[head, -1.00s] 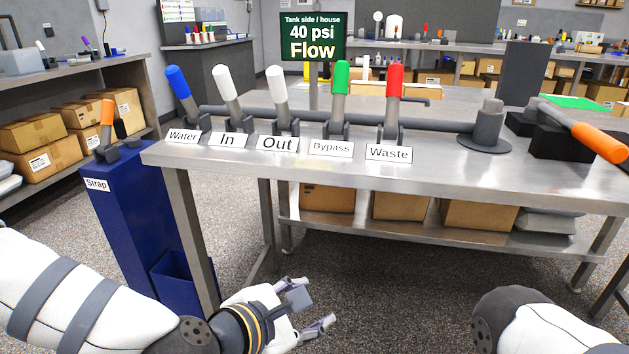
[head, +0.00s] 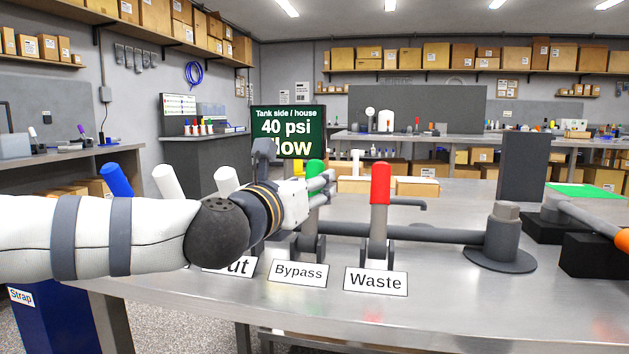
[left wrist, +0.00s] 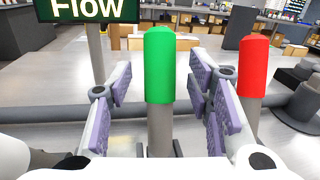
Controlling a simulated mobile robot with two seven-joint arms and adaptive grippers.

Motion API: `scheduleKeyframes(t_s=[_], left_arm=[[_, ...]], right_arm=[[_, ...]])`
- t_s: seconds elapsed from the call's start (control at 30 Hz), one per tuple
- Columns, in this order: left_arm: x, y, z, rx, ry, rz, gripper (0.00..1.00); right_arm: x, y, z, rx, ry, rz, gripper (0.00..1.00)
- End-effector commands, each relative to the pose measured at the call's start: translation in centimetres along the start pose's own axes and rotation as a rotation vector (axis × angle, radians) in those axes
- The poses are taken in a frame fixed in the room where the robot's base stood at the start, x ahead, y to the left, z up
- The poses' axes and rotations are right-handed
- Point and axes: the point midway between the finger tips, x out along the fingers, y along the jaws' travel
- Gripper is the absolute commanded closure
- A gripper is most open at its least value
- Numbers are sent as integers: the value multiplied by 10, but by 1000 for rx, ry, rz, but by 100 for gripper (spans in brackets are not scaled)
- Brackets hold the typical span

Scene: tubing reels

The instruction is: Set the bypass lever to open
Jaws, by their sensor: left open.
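The bypass lever has a green grip (head: 315,170) and stands about upright behind the "Bypass" label (head: 298,272). My left gripper (head: 326,188) is at the green grip, and its fingers partly cover the lever in the head view. In the left wrist view the green grip (left wrist: 160,65) stands between the two open purple-padded fingers (left wrist: 160,100), with a gap on each side. The lever's base is mostly hidden there. My right gripper is not in view.
The red waste lever (head: 380,185) stands close to the right. The blue lever (head: 117,180) and two white levers (head: 168,182) stand left, partly behind my arm. A sign (head: 288,130) partly shows "40 psi". Bare tabletop (head: 450,290) lies at the front right.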

Motion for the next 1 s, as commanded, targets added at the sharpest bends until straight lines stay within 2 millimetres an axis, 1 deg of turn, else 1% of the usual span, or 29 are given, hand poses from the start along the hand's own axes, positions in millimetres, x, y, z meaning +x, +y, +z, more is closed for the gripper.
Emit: scheduleKeyframes(t_s=[0.03,0.1,0.2,0.47,0.5,0.57,0.6,0.7,0.87,1.0], left_arm=[[8,-1,1,2,-1,1,54],[17,0,0,0,0,0,54],[25,0,0,1,0,0,54],[27,0,0,1,0,0,54],[27,0,0,1,0,0,56],[27,0,0,1,0,0,70],[27,0,0,1,0,0,79],[27,0,0,0,0,0,100],[27,0,-1,0,0,0,100],[26,0,-4,-1,-14,-1,100]], right_arm=[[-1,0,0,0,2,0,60],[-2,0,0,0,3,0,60],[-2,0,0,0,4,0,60],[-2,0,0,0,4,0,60],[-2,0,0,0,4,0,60],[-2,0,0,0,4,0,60],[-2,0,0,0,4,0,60],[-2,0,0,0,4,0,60],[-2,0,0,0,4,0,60],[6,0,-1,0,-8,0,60]])
